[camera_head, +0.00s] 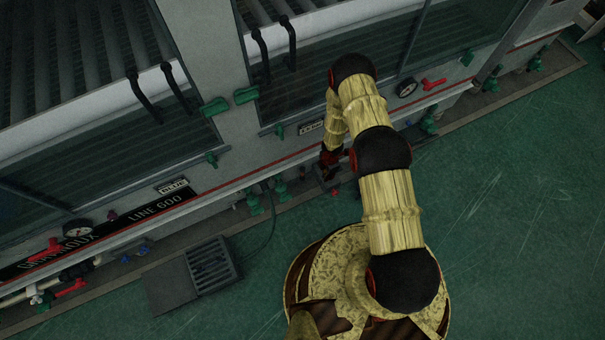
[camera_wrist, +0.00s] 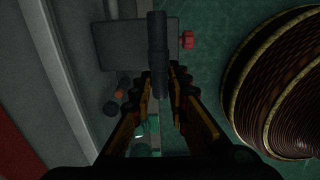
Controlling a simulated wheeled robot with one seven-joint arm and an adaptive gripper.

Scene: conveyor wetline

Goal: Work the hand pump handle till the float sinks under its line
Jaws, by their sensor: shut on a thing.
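The pump handle shows in the wrist view as a dark, upright bar (camera_wrist: 157,40) with a thicker grip, in front of a grey box (camera_wrist: 115,48). My gripper (camera_wrist: 163,84) is shut on the lower part of this bar, one finger on each side. In the head view my gripper (camera_head: 329,163) is small and dark, low against the machine front, and the handle is not clear there. I cannot make out the float or its line in either view.
A red knob (camera_wrist: 187,40) sits beside the grey box. Along the machine run green valves (camera_head: 281,190), a gauge (camera_head: 78,229) and red levers (camera_head: 433,84). A floor grate (camera_head: 212,264) lies at left. Green floor is clear at right.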

